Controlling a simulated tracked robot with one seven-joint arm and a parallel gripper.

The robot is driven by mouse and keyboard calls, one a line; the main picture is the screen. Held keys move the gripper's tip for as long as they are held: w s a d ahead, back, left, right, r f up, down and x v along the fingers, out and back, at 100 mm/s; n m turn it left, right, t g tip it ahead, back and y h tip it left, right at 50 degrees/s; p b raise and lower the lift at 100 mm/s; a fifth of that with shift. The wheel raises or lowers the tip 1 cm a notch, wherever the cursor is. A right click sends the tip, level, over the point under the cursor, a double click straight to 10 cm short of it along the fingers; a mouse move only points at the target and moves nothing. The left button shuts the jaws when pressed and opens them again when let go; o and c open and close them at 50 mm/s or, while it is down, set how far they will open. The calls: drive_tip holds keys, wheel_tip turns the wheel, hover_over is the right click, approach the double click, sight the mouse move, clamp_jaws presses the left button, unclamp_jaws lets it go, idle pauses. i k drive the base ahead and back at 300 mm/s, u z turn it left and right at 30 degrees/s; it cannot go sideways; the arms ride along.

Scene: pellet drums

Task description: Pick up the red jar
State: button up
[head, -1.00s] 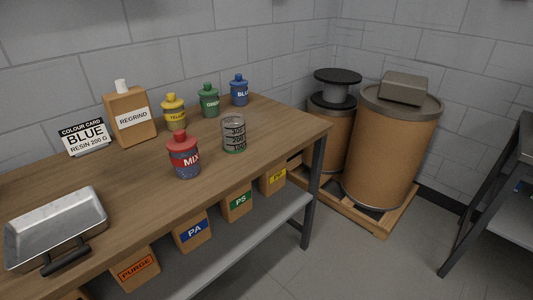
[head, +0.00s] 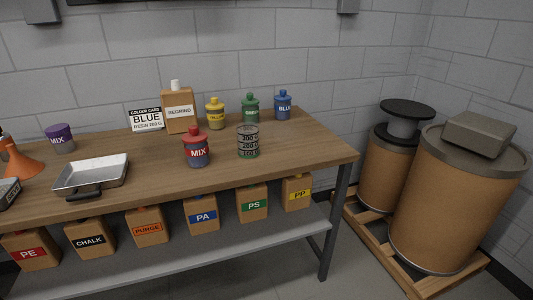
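The red jar (head: 195,149) stands upright on the wooden workbench (head: 300,158), near its front edge. It has a red lid and shoulder, a red label reading MIX, and a dark bluish lower body. A clear measuring beaker (head: 248,143) with printed marks stands just right of it, apart from it. My gripper is not in view.
Behind the jar stand a REGRIND box (head: 180,112), and yellow (head: 215,114), green (head: 250,109) and blue (head: 283,106) jars. A metal scoop tray (head: 92,175) lies to the left. Labelled boxes fill the shelf below. Large drums (head: 455,200) stand on a pallet at right.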

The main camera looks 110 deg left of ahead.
sight(198, 154)
drive_tip(key=z, duration=0.85)
drive_tip(key=i, duration=0.15)
drive_tip(key=u, duration=3.05)
drive_tip(key=i, duration=0.2)
drive_tip(key=u, duration=1.5)
drive_tip(key=k, duration=0.5)
drive_tip(key=u, duration=0.3)
drive_tip(key=i, duration=1.55)
drive_tip(key=z, duration=0.3)
